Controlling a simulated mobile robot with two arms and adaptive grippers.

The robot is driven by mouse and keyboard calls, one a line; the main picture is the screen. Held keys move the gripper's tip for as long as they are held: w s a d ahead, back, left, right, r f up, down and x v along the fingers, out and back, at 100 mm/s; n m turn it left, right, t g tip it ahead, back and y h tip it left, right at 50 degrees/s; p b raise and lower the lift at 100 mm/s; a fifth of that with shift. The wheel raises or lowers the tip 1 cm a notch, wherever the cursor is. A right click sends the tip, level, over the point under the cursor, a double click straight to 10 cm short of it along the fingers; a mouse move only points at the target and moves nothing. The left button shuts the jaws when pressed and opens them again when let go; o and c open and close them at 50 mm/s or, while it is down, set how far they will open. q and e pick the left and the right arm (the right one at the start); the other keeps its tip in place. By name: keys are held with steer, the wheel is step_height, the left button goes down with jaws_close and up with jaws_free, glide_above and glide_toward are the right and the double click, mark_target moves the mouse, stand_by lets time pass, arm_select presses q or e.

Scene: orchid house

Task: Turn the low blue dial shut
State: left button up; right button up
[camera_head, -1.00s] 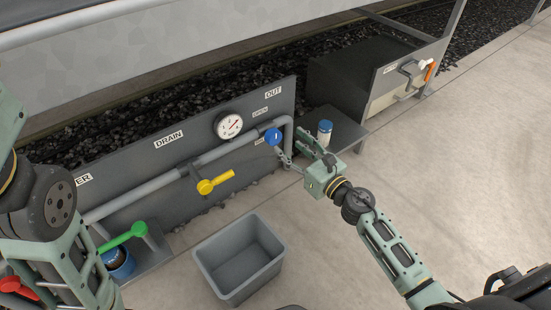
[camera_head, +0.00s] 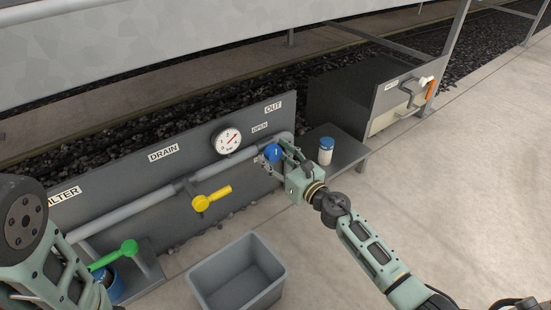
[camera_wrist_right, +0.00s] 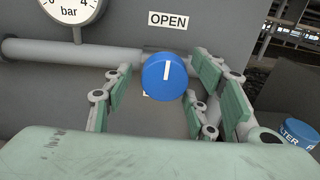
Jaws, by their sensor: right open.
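The blue dial (camera_head: 273,153) sits on the grey pipe near the right end of the panel, below the OPEN label. In the right wrist view the blue dial (camera_wrist_right: 166,77) faces me with its white mark close to vertical. My right gripper (camera_head: 276,152) is open, with its fingers on either side of the dial. In the wrist view the right gripper (camera_wrist_right: 158,85) frames the dial; I cannot tell whether the pads touch it. A label below the dial is mostly hidden. At the left edge an arm of mine shows, but its gripper is out of view.
A yellow lever (camera_head: 212,198) and a green lever (camera_head: 114,255) stand on the pipework to the left. A pressure gauge (camera_head: 227,141) is above the pipe. A blue-capped jar (camera_head: 326,151) stands close right of my gripper. A grey bin (camera_head: 238,279) is on the floor in front.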

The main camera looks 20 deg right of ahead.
steer(key=c, duration=1.1)
steer(key=shift+o, duration=0.2)
steer(key=shift+a, duration=0.1)
